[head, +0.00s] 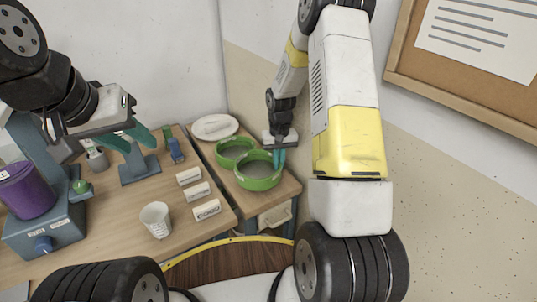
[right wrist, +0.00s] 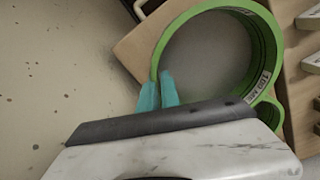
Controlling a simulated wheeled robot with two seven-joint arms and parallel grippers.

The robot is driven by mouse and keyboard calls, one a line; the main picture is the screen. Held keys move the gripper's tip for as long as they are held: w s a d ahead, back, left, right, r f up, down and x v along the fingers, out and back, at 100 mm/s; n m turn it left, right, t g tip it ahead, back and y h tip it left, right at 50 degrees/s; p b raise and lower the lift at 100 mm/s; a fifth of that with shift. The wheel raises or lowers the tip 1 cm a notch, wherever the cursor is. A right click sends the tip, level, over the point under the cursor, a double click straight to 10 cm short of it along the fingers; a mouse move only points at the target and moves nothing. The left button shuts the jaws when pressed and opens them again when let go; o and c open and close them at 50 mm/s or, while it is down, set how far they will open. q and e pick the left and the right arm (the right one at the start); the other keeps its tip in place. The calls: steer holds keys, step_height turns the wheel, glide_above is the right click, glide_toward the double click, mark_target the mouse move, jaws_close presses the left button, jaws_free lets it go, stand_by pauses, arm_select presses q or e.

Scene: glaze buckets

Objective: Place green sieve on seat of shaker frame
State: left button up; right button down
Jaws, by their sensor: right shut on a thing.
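A green sieve (head: 258,178) with a grey mesh sits at the right end of the table, touching or nearly touching a second green ring (head: 228,149) behind it. My right gripper (head: 279,160) is shut on the near sieve's rim. In the right wrist view, its teal fingertips (right wrist: 159,92) are close together at the rim of the sieve (right wrist: 272,45), which carries a label. My left gripper (head: 130,138) is open and empty above the left table, its teal fingers apart. A blue-grey stand (head: 139,169) is below it; I cannot tell whether this is the shaker frame.
A blue-grey machine (head: 45,235) with a purple bucket (head: 25,190) stands at the left. A white cup (head: 156,220), several white label blocks (head: 207,209) and a small blue item (head: 176,150) are on the table. A white plate (head: 214,127) lies behind the green rings.

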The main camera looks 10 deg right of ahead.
mark_target(272, 175)
steer(key=r, duration=0.4)
steer(key=shift+s+a, duration=0.1)
steer(key=shift+a, duration=0.25)
steer(key=s+a, duration=0.3)
steer(key=a, duration=0.5)
steer(key=s+a, duration=0.3)
steer(key=a, duration=0.6)
steer(key=shift+n, duration=0.3)
steer(key=d, duration=1.3)
steer(key=shift+w+d+r, duration=0.1)
steer(key=shift+d+r, duration=0.05)
steer(key=shift+r, duration=0.05)
steer(key=shift+d, duration=0.25)
